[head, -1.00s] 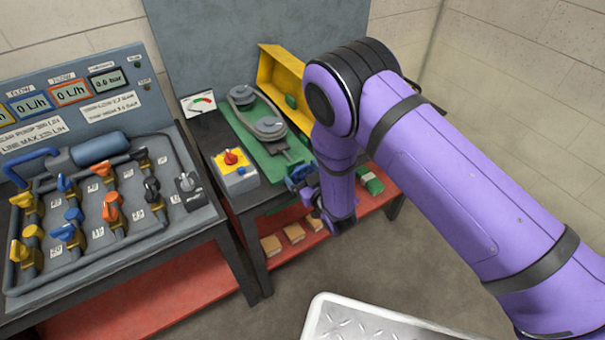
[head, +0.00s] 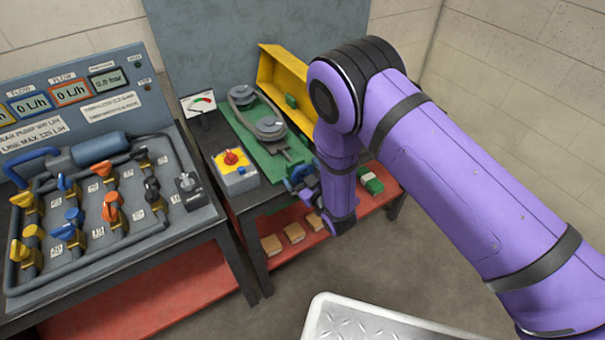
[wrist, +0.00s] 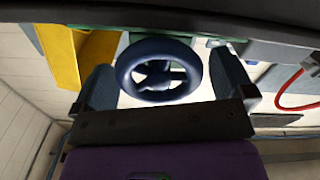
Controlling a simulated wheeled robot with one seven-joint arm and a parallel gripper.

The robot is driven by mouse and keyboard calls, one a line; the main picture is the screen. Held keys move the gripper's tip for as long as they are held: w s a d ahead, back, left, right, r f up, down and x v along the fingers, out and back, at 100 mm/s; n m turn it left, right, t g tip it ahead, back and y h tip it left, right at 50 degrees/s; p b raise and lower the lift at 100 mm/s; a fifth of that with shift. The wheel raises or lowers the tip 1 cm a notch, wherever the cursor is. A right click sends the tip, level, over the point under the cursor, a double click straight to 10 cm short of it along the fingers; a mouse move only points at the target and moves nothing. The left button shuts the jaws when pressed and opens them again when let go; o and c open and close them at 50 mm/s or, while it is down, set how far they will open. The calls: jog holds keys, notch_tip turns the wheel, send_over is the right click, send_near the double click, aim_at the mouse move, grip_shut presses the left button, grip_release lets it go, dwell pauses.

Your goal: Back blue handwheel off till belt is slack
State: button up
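The blue handwheel (head: 298,176) is at the near end of the green belt bench (head: 277,160). In the wrist view the handwheel (wrist: 160,73) faces me between the two fingers of my gripper (wrist: 165,75). The fingers stand wide apart on either side of its rim. A narrow gap shows at the right finger; the left finger is close to the rim, and I cannot tell whether it touches. In the head view my gripper (head: 312,192) is partly hidden by my wrist. The belt (head: 257,112) runs around two grey pulleys; its slack cannot be told.
A red-green dial gauge (head: 199,103) stands behind the bench. A yellow box with a red knob (head: 233,168) is left of the pulleys. A yellow guard (head: 285,75) stands behind. A valve panel (head: 95,205) fills the left. A red shelf (head: 345,218) holds small boxes below.

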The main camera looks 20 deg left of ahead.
jog(key=v, duration=1.1)
jog(key=shift+w, duration=0.1)
dwell(0.4)
